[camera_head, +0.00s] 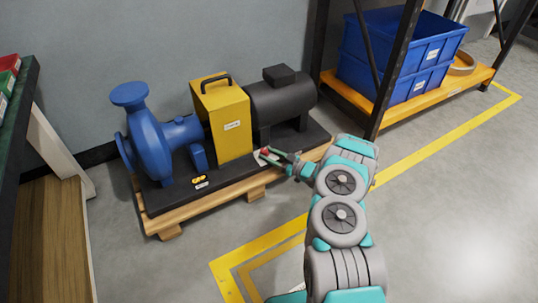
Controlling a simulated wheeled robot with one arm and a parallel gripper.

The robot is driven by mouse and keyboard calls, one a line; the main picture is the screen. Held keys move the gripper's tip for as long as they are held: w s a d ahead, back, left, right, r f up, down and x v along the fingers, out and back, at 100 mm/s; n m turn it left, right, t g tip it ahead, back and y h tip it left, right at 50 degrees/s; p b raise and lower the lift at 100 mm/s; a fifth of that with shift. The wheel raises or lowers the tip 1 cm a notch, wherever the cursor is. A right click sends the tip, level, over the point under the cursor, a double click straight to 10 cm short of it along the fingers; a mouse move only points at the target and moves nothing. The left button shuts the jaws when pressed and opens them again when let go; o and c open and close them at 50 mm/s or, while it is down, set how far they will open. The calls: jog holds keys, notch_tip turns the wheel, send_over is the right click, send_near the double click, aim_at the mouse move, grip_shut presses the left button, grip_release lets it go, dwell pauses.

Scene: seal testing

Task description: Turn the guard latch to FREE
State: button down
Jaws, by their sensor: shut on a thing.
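A yellow guard box (228,119) with a black handle on top and a small white label stands between the blue pump (150,140) and the dark motor (282,98). My gripper (268,153) is at the lower right of the guard, in front of the motor. It is shut on a small part with red on it, taken to be the guard latch (264,151). The fingers and the wrist cover much of this part. Its turned position and any FREE marking cannot be read at this size.
The pump set sits on a black base (225,177) on a wooden pallet (160,226). A shelf rack with blue crates (398,55) stands at the right. A dark table edge is at the left. Grey floor with yellow lines (450,135) is open in front.

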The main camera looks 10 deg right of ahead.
jog(key=shift+m+t+h, duration=0.3)
jog(key=shift+h, duration=0.1)
jog(key=m+t+h+p, duration=0.1)
jog(key=m+t+h, duration=0.1)
jog(key=shift+s+a+h+p, duration=0.2)
jog(key=shift+a+h+p, duration=0.05)
jog(key=shift+h+p, duration=0.1)
jog(key=shift+s+a+m+t+h, duration=0.1)
jog(key=shift+m+t+h, duration=0.4)
jog(key=shift+m+h, duration=0.45)
jog(key=shift+a+m+t+h, duration=0.1)
jog(key=shift+m+t+h, duration=0.5)
jog(key=shift+h, duration=0.6)
jog(key=shift+c, duration=2.3)
grip_release()
jog(key=p+v, duration=0.2)
jog(key=v, duration=0.5)
jog(key=shift+s, duration=0.4)
